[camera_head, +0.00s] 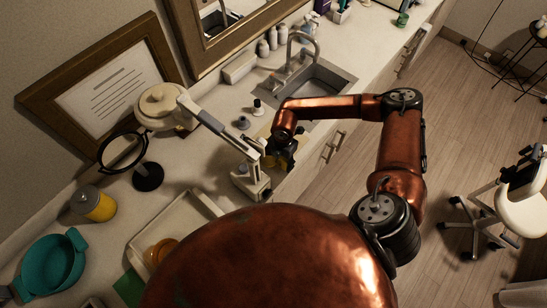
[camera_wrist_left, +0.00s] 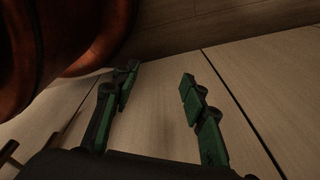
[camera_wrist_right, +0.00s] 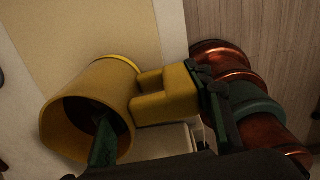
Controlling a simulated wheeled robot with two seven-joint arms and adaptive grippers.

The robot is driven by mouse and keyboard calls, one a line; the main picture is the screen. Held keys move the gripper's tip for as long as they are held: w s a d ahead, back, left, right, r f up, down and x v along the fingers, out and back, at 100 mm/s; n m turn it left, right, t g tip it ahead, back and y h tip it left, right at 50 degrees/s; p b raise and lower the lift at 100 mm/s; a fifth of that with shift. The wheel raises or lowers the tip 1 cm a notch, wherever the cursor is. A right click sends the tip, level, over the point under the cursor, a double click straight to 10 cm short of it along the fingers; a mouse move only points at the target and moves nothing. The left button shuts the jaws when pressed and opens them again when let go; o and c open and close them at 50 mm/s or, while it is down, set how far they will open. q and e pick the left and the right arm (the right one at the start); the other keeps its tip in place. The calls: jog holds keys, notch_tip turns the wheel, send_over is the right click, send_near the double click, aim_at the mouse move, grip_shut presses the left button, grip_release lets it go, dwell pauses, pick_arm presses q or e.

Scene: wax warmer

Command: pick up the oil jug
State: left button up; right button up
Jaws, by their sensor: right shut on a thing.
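The oil jug (camera_wrist_right: 95,85) is yellow, with an open mouth and a blocky handle (camera_wrist_right: 165,97), and fills the left of the right wrist view. My right gripper (camera_wrist_right: 158,108) is shut on it, with one finger inside the mouth and the other against the outer side of the handle. In the head view my right gripper (camera_head: 283,152) is at the counter's front edge, and only a little of the jug (camera_head: 267,161) shows past it. Whether the jug touches the counter is unclear. My left gripper (camera_wrist_left: 160,78) is open and empty, facing pale cabinet fronts; the head view does not show it.
A white lamp (camera_head: 165,105) with a jointed arm stands beside the right gripper. A sink (camera_head: 310,78) lies behind it. A yellow jar (camera_head: 98,204), a teal bowl (camera_head: 50,264) and a white tray (camera_head: 180,222) are on the left counter. A wheeled chair (camera_head: 520,205) stands right.

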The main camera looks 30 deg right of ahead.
jog(key=shift+s, duration=0.1)
grip_shut()
dwell(0.4)
notch_tip(320, 180, up, 10)
jog(key=shift+r+b, duration=0.1)
jog(key=shift+b, duration=0.9)
jog(key=shift+o, duration=1.4)
grip_release()
grip_shut()
